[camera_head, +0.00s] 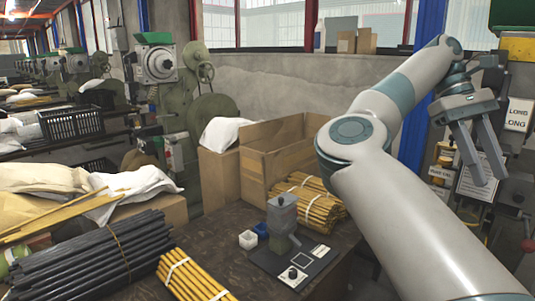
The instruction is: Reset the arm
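My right arm enters from the lower right, rises to an elbow joint, and bends again near the top right. My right gripper (490,181) hangs from its end at the right side, high above the table. Its two fingers point down and stand apart, with nothing seen between them. Behind it are the wall and posted signs. My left arm and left gripper are not in view.
An open cardboard box (262,165) stands behind. Green machines (160,62) line the left.

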